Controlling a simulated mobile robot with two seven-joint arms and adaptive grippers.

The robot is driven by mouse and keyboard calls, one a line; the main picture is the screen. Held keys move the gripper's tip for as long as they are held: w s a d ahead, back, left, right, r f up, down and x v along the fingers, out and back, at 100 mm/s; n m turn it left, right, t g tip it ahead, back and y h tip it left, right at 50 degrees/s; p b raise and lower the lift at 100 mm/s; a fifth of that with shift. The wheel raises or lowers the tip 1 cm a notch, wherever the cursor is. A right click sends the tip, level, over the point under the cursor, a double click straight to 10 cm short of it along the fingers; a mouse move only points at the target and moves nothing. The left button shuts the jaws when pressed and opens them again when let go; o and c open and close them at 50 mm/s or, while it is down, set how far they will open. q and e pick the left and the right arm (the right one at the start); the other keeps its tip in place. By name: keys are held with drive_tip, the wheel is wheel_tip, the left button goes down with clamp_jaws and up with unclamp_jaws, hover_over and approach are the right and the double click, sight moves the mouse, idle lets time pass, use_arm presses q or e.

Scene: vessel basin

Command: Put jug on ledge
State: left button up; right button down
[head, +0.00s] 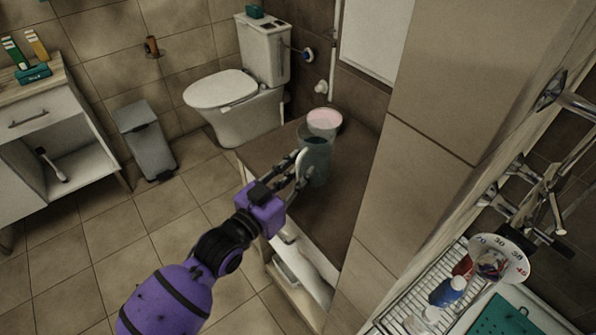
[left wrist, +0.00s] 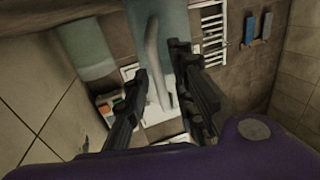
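The jug (head: 317,158) is grey-green and see-through, with a pale handle. In the head view it appears upright over the brown ledge (head: 350,190) beside the toilet; whether its base touches is unclear. My left gripper (head: 302,165) reaches the handle from the near left. In the left wrist view the handle (left wrist: 153,60) lies between the two fingers (left wrist: 160,62), with a gap beside the right-hand finger, so the gripper looks open around it. Part of the jug's body (left wrist: 177,25) shows behind. My right gripper is not in view.
A pinkish-topped container (head: 324,121) stands just behind the jug. The toilet (head: 240,100) is to the left and a tiled wall (head: 425,130) rises on the right. The ledge is bare nearer me. A grey bin (head: 146,140) stands on the floor.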

use_arm(q)
drive_tip(key=shift+r, duration=0.25)
drive_tip(key=b+v, duration=0.1)
drive_tip(key=v, duration=1.1)
drive_tip(key=s+a+f+n+g+y, duration=0.1)
drive_tip(key=s+a+f+n+y, duration=0.15)
drive_tip(key=f, duration=0.55)
drive_tip(key=s+a+f+n+y, duration=0.2)
drive_tip(key=s+a+f+y, duration=0.15)
drive_tip(key=f, duration=0.35)
drive_tip(key=s+a+f+n+g+y, duration=0.1)
drive_tip(key=s+a+f+g+y, duration=0.1)
drive_tip(key=s+a+f, duration=0.2)
drive_tip(key=s+a+f+n+g+y, duration=0.1)
drive_tip(key=s+a+f+g+y, duration=0.2)
drive_tip(key=s+f, duration=0.8)
drive_tip(key=s+a, duration=0.2)
drive_tip(key=s, duration=0.4)
drive_tip(key=shift+f+n, duration=0.25)
drive_tip(key=shift+n, duration=0.1)
